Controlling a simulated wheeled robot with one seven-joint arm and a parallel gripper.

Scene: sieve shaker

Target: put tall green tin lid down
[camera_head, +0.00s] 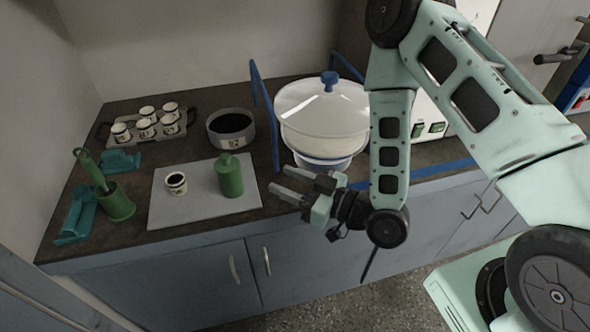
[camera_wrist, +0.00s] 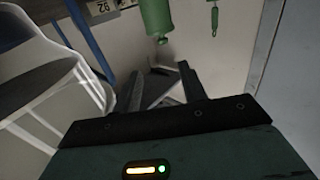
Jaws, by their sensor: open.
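The tall green tin (camera_head: 230,180) stands upright on a grey mat (camera_head: 205,208) on the counter. Its green lid (camera_head: 226,160), with a small knob, appears to sit on top of it. My gripper (camera_head: 279,180) is open and empty, to the right of the tin and apart from it, near the counter's front edge. In the wrist view the open fingers (camera_wrist: 162,86) have nothing between them. A green body that looks like the tin (camera_wrist: 156,16) shows beyond them at the top, cut off by the frame.
A small white cup (camera_head: 176,184) stands on the mat left of the tin. A dark round pan (camera_head: 231,128) is behind it. A large white lidded bowl (camera_head: 322,115) stands close behind my gripper, beside a blue frame (camera_head: 265,110). A green pot (camera_head: 117,205) holds a brush at left.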

